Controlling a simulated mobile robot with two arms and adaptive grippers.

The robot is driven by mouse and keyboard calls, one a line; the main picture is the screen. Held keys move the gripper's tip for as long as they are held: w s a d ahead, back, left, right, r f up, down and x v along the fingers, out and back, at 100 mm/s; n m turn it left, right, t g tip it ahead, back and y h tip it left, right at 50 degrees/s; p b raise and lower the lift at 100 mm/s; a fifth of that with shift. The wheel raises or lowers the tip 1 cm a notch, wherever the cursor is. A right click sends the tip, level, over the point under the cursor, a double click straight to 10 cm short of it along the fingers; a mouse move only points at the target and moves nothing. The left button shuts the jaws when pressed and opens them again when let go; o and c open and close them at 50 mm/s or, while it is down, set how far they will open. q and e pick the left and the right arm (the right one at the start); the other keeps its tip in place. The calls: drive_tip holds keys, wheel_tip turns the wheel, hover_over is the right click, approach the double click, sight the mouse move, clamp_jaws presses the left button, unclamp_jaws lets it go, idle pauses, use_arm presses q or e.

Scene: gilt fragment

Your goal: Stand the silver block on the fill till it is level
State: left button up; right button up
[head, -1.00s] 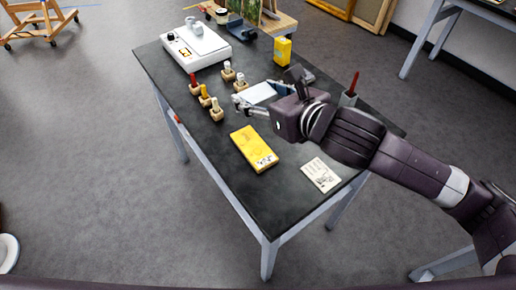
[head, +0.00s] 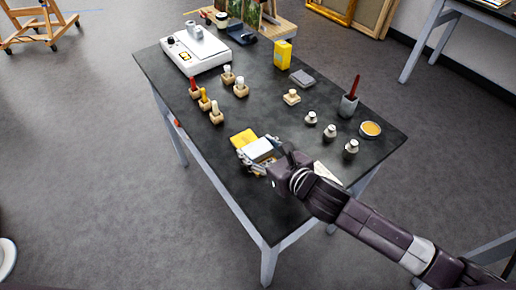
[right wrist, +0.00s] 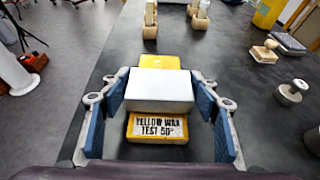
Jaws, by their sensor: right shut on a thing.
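The silver block (head: 259,146), pale and box-shaped, is in my right gripper (head: 256,154). In the right wrist view the silver block (right wrist: 160,90) sits between the blue pads of the right gripper (right wrist: 160,97). It is over the middle of a yellow slab (right wrist: 158,128) printed "YELLOW WAX TEST 50°", which lies flat on the table. In the head view the yellow slab (head: 242,136) is mostly hidden by block and gripper. I cannot tell whether the block touches it. No separate fill can be made out. My left gripper is out of view.
Wooden-based handles (head: 216,113) stand left of centre on the dark table (head: 270,205). Small weights (head: 330,132), a tin (head: 371,129) and a grey cup with a red tool (head: 349,104) stand right. A white device (head: 196,48) and yellow box (head: 283,54) are farther back.

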idle(0.3)
drive_tip(key=o, duration=1.4)
drive_tip(key=shift+f, duration=0.15)
drive_tip(key=b+v, duration=0.1)
drive_tip(key=v, duration=1.1)
